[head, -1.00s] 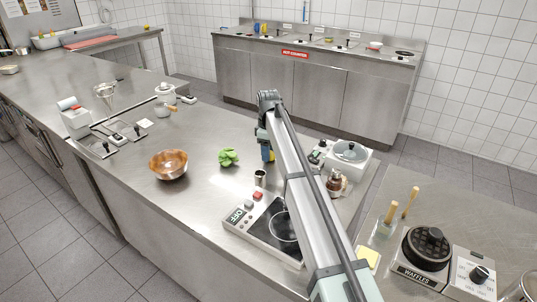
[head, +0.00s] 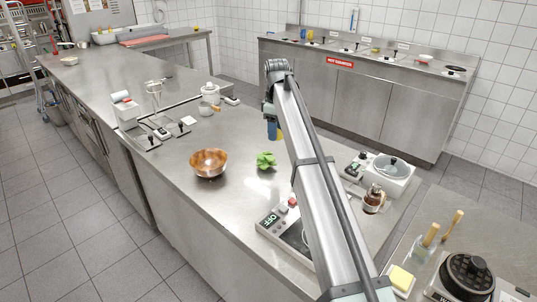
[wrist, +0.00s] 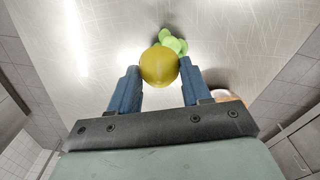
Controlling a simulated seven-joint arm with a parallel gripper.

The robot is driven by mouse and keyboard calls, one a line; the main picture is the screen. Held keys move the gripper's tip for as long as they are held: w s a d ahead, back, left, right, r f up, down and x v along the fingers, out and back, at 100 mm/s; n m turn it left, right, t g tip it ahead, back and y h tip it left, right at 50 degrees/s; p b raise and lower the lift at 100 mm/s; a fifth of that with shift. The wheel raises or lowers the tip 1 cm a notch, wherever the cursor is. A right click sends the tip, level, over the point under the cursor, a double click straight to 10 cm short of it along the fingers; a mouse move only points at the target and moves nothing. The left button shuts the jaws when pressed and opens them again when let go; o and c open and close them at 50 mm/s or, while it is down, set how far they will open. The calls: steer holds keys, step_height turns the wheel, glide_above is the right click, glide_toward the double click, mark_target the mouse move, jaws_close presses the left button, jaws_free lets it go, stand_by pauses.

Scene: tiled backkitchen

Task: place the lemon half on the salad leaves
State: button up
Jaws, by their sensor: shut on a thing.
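The lemon half (wrist: 159,68) is a round yellow thing between the blue fingers of my gripper (wrist: 160,82) in the wrist view. My gripper is shut on it and holds it over the steel counter. The salad leaves (wrist: 173,42) are a small bright green clump, partly hidden behind the lemon half in the wrist view. In the head view the salad leaves (head: 265,160) lie on the counter, and my gripper (head: 274,136) shows just above and slightly right of them in the picture. The height between lemon half and leaves cannot be told.
A copper bowl (head: 208,163) stands left of the leaves. An induction hob (head: 283,226) lies nearer, partly behind my arm. A coffee pot (head: 373,199) and a lidded cooker (head: 391,170) stand to the right. The counter (head: 240,190) around the leaves is mostly clear.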

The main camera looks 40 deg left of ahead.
mark_target(264, 154)
steer(key=s+a+r, duration=0.2)
steer(key=a, duration=0.2)
steer(key=shift+n, duration=0.5)
steer(key=f, duration=0.9)
steer(key=shift+d+f, duration=0.2)
steer(key=shift+f, duration=0.15)
steer(key=o, duration=1)
steer(key=shift+o, duration=0.2)
step_height(264, 154, up, 12)
